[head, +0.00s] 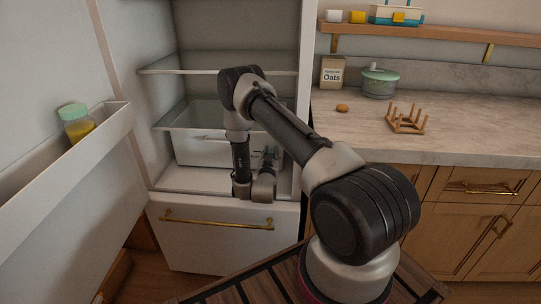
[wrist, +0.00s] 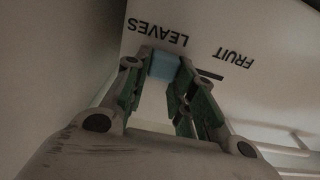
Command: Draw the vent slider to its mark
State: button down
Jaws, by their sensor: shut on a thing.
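The vent slider is a light blue block (wrist: 164,66) on the white drawer front (wrist: 215,25) in the wrist view. My gripper (wrist: 161,75) is shut on it, with a green-padded finger on each side. The words LEAVES and FRUIT appear upside down on the front. The slider is just below LEAVES in the picture. A short dark line (wrist: 210,74) lies below FRUIT, to the slider's right; I cannot tell whether it is the mark or part of the slot. In the head view my gripper (head: 267,162) is at the drawer front (head: 200,149), and the slider is hidden.
Glass shelves (head: 190,116) sit above the drawer inside the open fridge. The fridge door's bin (head: 60,150) at left holds a jar with a green lid (head: 76,121). A closed lower drawer (head: 220,245) is below. A counter (head: 450,140) with small items is at right.

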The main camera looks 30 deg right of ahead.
aim_at(256, 149)
jog(key=w+a, duration=0.1)
jog(key=a, duration=0.1)
jog(key=w+a, duration=0.2)
jog(key=a, duration=0.1)
jog(key=shift+w+a, duration=0.3)
jog(key=shift+w, duration=0.1)
jog(key=c, duration=1.2)
grip_release()
jog(key=shift+a, duration=0.1)
jog(key=shift+o, duration=0.2)
jog(key=v, duration=1.2)
